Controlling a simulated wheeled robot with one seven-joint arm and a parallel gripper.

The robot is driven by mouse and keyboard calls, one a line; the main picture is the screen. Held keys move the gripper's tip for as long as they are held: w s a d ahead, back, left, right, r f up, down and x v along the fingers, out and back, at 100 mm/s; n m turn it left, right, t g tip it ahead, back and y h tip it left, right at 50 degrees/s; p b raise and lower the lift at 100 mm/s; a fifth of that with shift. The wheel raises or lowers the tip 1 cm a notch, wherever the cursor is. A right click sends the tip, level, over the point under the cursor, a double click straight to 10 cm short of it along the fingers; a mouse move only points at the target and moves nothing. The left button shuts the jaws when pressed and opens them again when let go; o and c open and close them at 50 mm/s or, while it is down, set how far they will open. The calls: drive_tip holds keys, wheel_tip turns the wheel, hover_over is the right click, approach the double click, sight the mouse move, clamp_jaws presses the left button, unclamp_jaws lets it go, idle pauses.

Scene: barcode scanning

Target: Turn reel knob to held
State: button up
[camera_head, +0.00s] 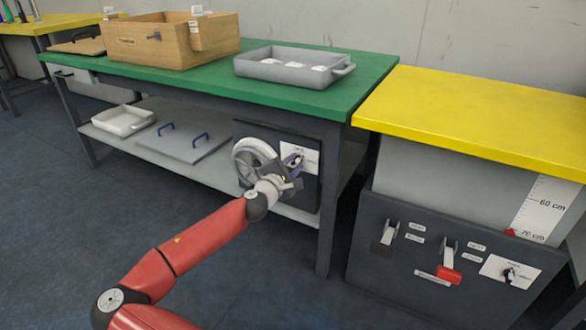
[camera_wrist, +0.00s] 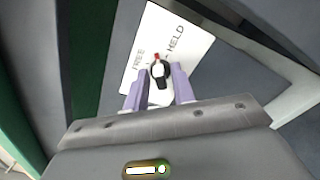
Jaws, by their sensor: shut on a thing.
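The reel knob (camera_wrist: 160,71) is small and dark with a red tip and a white centre, on a white label plate (camera_wrist: 190,42) marked FREE and HELD. In the wrist view its red tip points up, roughly between the two words. My gripper (camera_wrist: 160,84) has its two lilac fingers on either side of the knob and is shut on it. In the head view my gripper (camera_head: 292,164) is at the dark reel panel (camera_head: 310,190) under the green table and partly hides the plate. The grey reel wheel (camera_head: 241,163) is just left of it.
The green table (camera_head: 200,85) stands above the panel, with a wooden box (camera_head: 155,42) and a grey tray (camera_head: 290,72) on top. The lower shelf holds a blue-handled lid (camera_head: 185,145). A yellow-topped unit (camera_head: 470,115) with switches stands at right. Floor at front is open.

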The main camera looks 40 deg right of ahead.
drive_tip(key=shift+f+m+b, duration=0.15)
drive_tip(key=shift+m+b, duration=1.15)
drive_tip(key=shift+m, duration=2.4)
drive_tip(key=o, duration=0.7)
drive_tip(key=shift+c, duration=0.2)
drive_tip(key=shift+a, duration=0.1)
drive_tip(key=v, duration=0.7)
drive_tip(key=shift+s+a+p, duration=0.2)
drive_tip(key=shift+a+p, duration=0.1)
drive_tip(key=shift+p, duration=0.15)
